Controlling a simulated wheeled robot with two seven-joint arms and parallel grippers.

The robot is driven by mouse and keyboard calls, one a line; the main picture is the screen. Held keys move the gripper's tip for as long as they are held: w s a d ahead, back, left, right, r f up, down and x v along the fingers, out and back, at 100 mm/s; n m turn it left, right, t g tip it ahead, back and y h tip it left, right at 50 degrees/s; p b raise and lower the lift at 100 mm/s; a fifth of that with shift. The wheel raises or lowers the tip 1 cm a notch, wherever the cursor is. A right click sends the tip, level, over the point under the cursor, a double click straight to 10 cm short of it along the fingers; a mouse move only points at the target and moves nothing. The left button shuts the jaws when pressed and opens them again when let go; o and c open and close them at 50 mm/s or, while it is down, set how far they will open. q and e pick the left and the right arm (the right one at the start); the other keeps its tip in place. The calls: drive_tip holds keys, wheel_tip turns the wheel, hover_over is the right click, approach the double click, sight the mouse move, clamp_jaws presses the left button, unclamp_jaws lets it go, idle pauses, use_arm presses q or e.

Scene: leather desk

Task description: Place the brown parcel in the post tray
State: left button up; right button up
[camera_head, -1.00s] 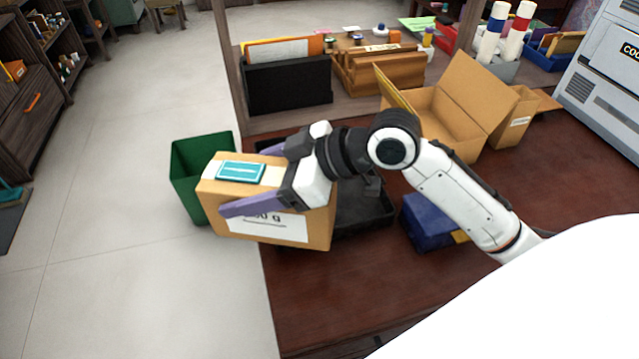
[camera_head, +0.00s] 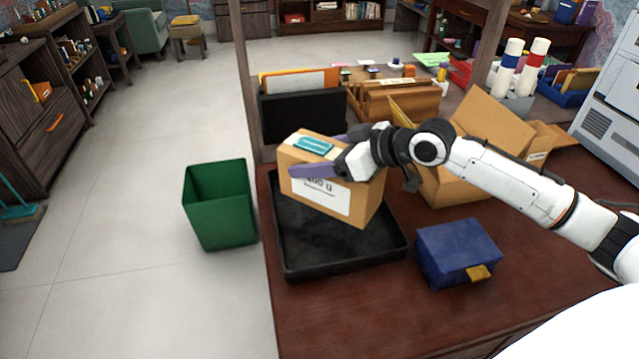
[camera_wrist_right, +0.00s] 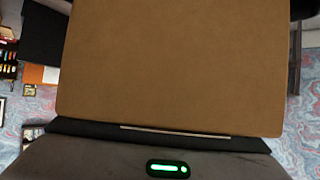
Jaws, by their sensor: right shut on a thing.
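The brown parcel (camera_head: 333,185) is a cardboard box with a teal label on top and a white weight label on its front. My right gripper (camera_head: 318,160) is shut on it, with purple fingers along its sides. The parcel is over the black post tray (camera_head: 310,262), which lies on the desk's left end; I cannot tell whether its underside touches the tray. In the right wrist view the parcel (camera_wrist_right: 175,65) fills most of the picture. The parcel hides the tray's back part. My left gripper is not in view.
A blue box (camera_head: 455,250) with a yellow tab sits right of the tray. An open cardboard box (camera_head: 455,185) stands behind it. A black file holder (camera_head: 300,116) and wooden rack (camera_head: 395,102) are at the back. A green bin (camera_head: 222,208) stands on the floor, left of the desk.

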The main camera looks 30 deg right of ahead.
drive_tip(key=shift+f, duration=2.55)
drive_tip(key=shift+f, duration=0.1)
drive_tip(key=o, duration=1.4)
drive_tip(key=shift+f, duration=0.1)
drive_tip(key=shift+r, duration=0.2)
drive_tip(key=shift+s+d, duration=0.15)
drive_tip(key=shift+s, duration=0.1)
drive_tip(key=v, duration=1)
drive_tip(key=shift+d, duration=0.3)
drive_tip(key=shift+s+r+p, duration=0.35)
drive_tip(key=shift+s+p, duration=0.05)
drive_tip(key=shift+s, duration=0.1)
